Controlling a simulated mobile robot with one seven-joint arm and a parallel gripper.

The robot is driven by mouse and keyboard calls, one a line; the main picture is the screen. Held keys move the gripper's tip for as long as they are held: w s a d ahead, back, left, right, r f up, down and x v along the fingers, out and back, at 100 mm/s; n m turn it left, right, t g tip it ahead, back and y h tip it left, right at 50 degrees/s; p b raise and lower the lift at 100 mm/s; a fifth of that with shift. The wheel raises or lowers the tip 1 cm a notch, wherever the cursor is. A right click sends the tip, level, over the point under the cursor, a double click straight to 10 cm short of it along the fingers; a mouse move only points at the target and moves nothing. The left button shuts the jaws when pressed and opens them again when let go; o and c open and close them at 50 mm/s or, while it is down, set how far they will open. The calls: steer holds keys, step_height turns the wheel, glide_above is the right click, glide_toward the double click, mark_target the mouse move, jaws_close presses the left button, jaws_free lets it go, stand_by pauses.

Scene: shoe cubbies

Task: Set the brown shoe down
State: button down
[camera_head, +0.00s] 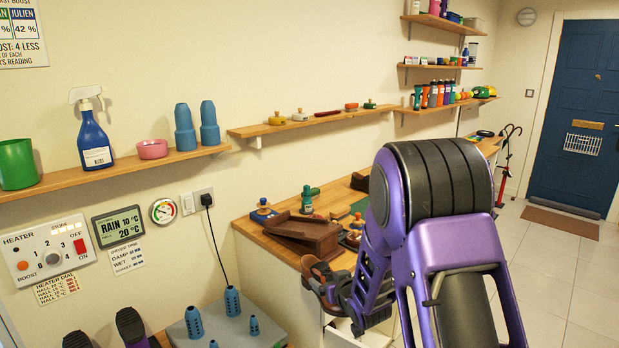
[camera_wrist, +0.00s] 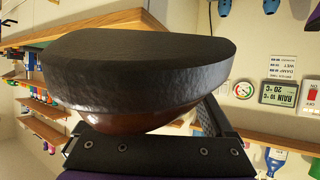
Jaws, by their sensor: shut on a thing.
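The brown shoe shows in the head view (camera_head: 319,270) at the end of my purple arm, in front of the bench's edge. In the wrist view the shoe (camera_wrist: 140,122) fills the middle, its thick dark sole across the top and a strip of brown upper below. My gripper (camera_head: 330,290) is shut on the shoe; its dark finger parts also show close against it in the wrist view (camera_wrist: 205,135). Part of the shoe is hidden behind the gripper. I cannot tell whether the shoe touches anything else.
A grey tray (camera_head: 182,332) with blue shoe-tree-like pieces and dark boots (camera_head: 131,326) are at the lower left. A wall shelf (camera_head: 110,172) is above.

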steer(key=s+d+f+m+h, duration=0.3)
steer(key=s+d+h, duration=0.1)
steer(key=s+d, duration=0.5)
step_height(320, 180, down, 6)
steer(key=s, duration=0.2)
steer(key=shift+d+t, duration=0.2)
steer(key=shift+t, duration=0.1)
